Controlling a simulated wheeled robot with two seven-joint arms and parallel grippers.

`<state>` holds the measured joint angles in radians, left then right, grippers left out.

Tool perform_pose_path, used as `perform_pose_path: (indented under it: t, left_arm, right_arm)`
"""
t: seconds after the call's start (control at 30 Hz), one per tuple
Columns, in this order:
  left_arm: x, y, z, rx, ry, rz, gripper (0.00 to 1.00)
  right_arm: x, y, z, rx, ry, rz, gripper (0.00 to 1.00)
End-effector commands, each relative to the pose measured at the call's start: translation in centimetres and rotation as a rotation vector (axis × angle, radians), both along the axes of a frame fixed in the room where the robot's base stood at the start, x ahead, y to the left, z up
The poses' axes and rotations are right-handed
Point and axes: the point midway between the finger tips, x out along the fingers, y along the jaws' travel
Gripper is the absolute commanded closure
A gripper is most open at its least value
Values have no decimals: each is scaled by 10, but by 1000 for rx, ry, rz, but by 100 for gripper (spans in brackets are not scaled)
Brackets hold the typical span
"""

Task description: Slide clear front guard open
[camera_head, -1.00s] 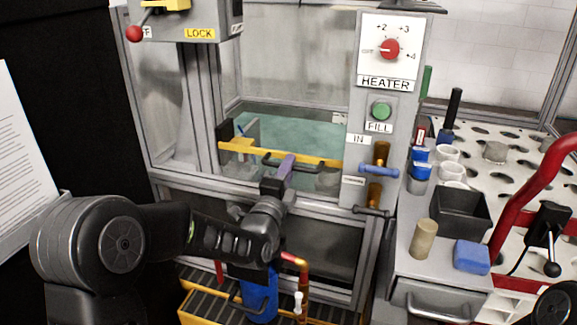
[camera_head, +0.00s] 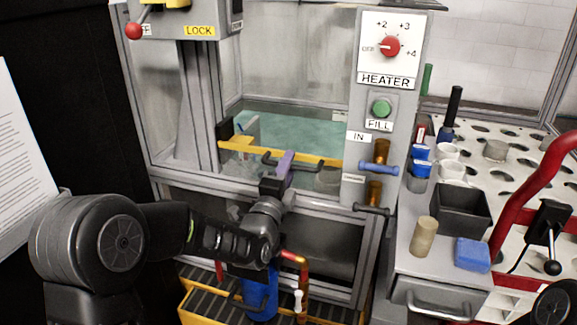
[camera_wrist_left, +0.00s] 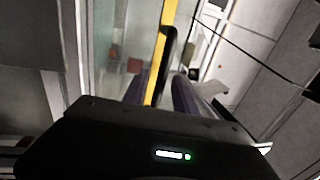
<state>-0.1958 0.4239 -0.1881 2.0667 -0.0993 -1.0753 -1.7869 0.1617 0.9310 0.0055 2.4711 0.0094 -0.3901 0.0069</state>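The clear front guard (camera_head: 285,105) stands in a grey frame before a tank of green-blue liquid. A yellow bar (camera_head: 320,159) runs along its lower edge, with a black handle (camera_head: 305,166) on it. My left gripper (camera_head: 286,163) is at this handle, its purple-grey fingers pointing at the bar. In the left wrist view, the fingers (camera_wrist_left: 160,92) lie close on both sides of the handle (camera_wrist_left: 168,48), beside the yellow bar (camera_wrist_left: 160,50). My right gripper is out of view.
Right of the guard is a grey panel with a red heater knob (camera_head: 390,47), a green fill button (camera_head: 381,108) and a blue handle (camera_head: 379,169). A black bin (camera_head: 460,209) and a blue block (camera_head: 472,254) sit on the right counter. A LOCK label (camera_head: 199,31) is above left.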

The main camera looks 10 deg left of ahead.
Motion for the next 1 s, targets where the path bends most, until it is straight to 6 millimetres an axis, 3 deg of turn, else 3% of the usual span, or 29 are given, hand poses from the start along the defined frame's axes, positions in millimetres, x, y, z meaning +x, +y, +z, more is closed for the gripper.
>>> perform_pose_path:
  t: [0.5,1.0]
  left_arm:
    - [-69,4,-12,1,1,0,66]
    - [-73,5,-14,0,0,0,66]
  right_arm:
    - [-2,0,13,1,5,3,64]
    - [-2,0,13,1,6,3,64]
